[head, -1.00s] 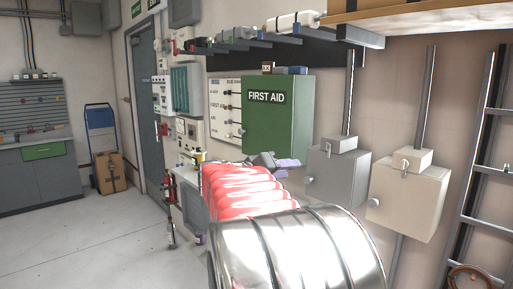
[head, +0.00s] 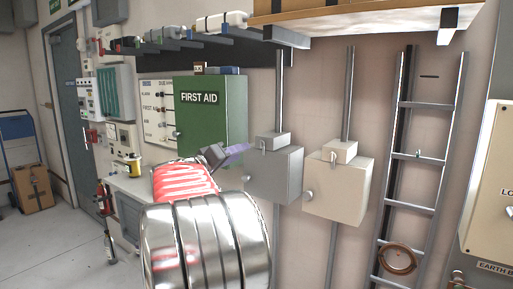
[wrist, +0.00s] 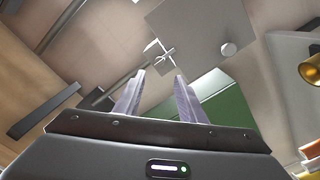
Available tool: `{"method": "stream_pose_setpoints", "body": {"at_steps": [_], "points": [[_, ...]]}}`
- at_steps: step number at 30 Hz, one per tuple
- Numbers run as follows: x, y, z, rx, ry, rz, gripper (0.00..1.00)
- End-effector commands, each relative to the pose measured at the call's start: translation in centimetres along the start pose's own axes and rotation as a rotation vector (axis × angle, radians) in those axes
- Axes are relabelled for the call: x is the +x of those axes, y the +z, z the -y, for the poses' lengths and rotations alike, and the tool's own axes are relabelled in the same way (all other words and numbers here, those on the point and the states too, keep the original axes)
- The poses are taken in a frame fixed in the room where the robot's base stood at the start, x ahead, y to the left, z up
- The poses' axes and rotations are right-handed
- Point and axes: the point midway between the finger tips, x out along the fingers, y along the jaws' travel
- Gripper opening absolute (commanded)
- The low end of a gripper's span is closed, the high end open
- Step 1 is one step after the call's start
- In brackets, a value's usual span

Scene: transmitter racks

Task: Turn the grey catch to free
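The grey box (head: 272,175) hangs on the wall in the head view. A small grey catch (head: 263,145) is on the smaller housing at its top. In the wrist view the grey box (wrist: 205,25) is at the upper middle, and the catch (wrist: 163,56) shows as a thin cross-like shape just beyond my fingertips. My gripper (wrist: 160,77) is open and empty, with one finger on each side of the catch's line of sight; I see no contact. In the head view my gripper (head: 236,152) is left of the grey box, partly behind my arm.
A cream box (head: 338,190) with a similar catch hangs right of the grey one. The green first aid cabinet (head: 210,115) is close on the left. A shelf (head: 370,20) overhangs above. A ladder (head: 420,155) stands farther right.

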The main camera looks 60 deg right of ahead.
Motion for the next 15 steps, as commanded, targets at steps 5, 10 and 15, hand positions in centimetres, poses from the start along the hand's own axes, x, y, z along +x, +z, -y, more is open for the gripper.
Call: {"method": "stream_pose_setpoints", "body": {"at_steps": [5, 10, 15], "points": [[2.9, 0.1, 0.0, -0.001, 0.001, 0.002, 0.37], [5.6, 0.1, 0.0, -0.001, 0.002, 0.002, 0.37], [8.2, 0.1, 0.0, -0.002, 0.002, 0.002, 0.37]]}}
